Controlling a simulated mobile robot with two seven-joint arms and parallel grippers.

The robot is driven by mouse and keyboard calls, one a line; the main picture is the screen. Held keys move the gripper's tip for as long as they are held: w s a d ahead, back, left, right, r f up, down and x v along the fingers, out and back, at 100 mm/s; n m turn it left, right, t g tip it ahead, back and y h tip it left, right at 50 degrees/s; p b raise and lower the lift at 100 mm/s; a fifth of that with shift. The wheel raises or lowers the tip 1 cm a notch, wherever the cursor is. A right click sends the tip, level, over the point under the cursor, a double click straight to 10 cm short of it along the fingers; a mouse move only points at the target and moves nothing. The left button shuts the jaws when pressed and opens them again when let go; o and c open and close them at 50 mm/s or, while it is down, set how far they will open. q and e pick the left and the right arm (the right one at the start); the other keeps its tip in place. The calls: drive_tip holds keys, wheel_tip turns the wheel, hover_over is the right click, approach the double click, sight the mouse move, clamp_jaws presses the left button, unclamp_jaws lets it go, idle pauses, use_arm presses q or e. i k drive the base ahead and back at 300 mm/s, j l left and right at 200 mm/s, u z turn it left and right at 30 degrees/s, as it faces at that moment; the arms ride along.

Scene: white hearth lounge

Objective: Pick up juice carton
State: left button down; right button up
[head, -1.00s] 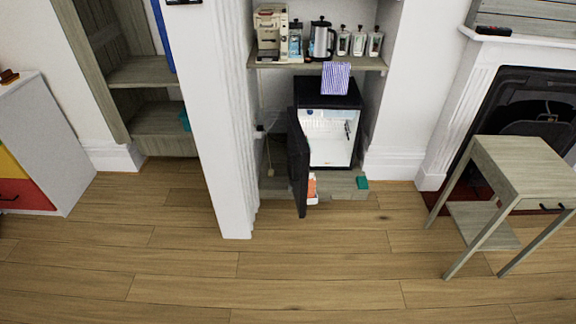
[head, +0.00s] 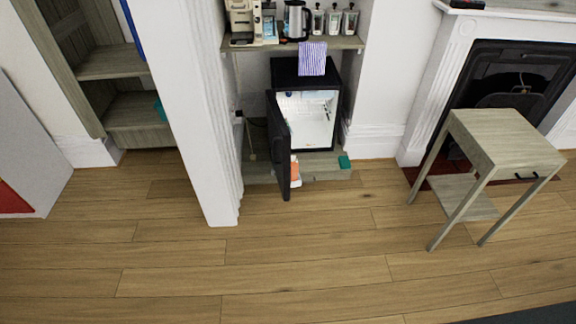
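A small orange and white object (head: 295,171) shows low down beside the open door of the mini fridge, partly hidden by that door. It may be the juice carton, but it is too small to be sure. The black mini fridge (head: 304,69) stands in the alcove with a lit white interior. Its dark door (head: 279,146) is swung open towards me. Neither of my grippers is in view.
A white pillar (head: 190,110) stands left of the alcove. A small side table (head: 505,140) stands right, before the fireplace. The wooden floor (head: 290,255) in front is clear.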

sight(294, 164)
drive_tip(key=i+l, duration=1.05)
drive_tip(key=i, duration=0.25)
drive_tip(key=i+l+u, duration=0.15)
drive_tip(key=i+l, duration=0.9)
drive_tip(key=i, duration=0.3)
